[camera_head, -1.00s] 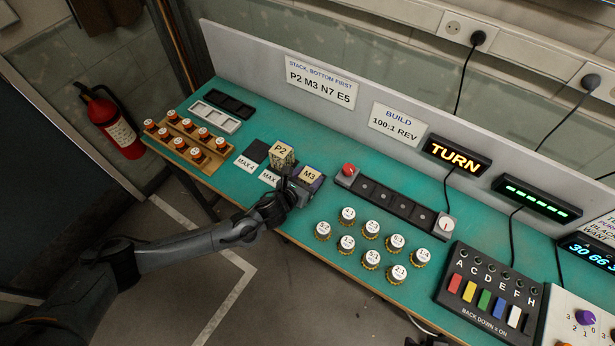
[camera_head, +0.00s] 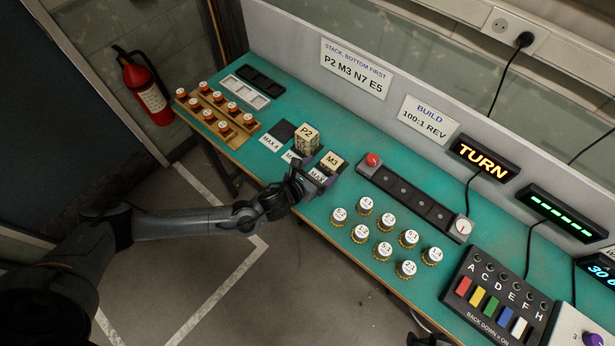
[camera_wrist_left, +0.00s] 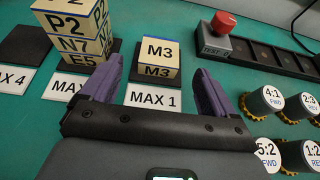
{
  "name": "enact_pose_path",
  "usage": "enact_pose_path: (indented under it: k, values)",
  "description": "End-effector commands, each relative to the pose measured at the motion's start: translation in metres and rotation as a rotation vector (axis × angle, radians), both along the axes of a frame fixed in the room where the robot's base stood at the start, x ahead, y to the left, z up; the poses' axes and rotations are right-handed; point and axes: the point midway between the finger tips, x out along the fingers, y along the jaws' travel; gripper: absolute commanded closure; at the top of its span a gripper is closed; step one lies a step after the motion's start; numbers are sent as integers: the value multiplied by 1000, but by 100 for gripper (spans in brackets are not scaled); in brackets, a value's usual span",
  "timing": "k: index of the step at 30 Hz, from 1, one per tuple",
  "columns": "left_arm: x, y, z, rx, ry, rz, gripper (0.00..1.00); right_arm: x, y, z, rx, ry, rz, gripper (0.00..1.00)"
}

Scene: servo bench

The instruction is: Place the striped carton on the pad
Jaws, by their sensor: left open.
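I see no striped carton in these frames. The likely blocks are yellowish cubes with letter labels. The M3 block (camera_head: 332,162) stands alone on the dark pad behind the MAX 1 label (camera_wrist_left: 153,97). A stack reading P2, N7 and E5 (camera_wrist_left: 75,35) stands on the middle pad; its P2 top also shows in the head view (camera_head: 307,138). The left pad (camera_head: 282,131) is bare, behind the MAX 4 label (camera_head: 271,144). My left gripper (camera_wrist_left: 158,78) is open and empty, its purple fingers over the MAX 1 label with M3 ahead between them.
A wooden rack (camera_head: 215,118) and a white tray (camera_head: 245,92) lie to the left. A back panel (camera_head: 400,95) bounds the bench.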

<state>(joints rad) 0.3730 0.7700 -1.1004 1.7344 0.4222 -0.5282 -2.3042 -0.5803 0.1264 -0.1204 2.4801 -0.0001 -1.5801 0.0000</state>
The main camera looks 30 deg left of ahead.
Motion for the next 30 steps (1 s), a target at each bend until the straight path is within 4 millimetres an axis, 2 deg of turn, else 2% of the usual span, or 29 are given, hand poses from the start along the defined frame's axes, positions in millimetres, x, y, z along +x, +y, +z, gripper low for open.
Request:
enact_pose_path:
  k: [3, 7, 14, 17, 20, 23, 27, 30]
  values:
    - [-21, 4, 8, 0, 2, -1, 11, 0, 1, 3, 3, -1, -1, 57]
    - [-37, 7, 15, -1, 1, -1, 11, 0, 1, 4, 5, 0, -4, 57]
    - [-53, 10, 21, -3, 3, 2, 11, 0, 2, 5, 10, -1, -6, 57]
    - [-57, 4, 22, -49, 22, 20, 11, 0, 2, 5, 10, -1, -7, 57]
    - [-65, -10, 21, -173, 79, 74, 11, 0, 2, 5, 10, -1, -7, 57]
    - [-79, -31, 21, -386, 180, 183, 11, 0, 2, 5, 10, -1, -6, 57]
    - [-107, -57, 26, -795, 371, 448, 11, 0, 2, 5, 8, 0, -6, 57]
    - [-131, -63, 30, -1107, 507, 712, 11, 0, 1, 5, 6, 0, -4, 57]
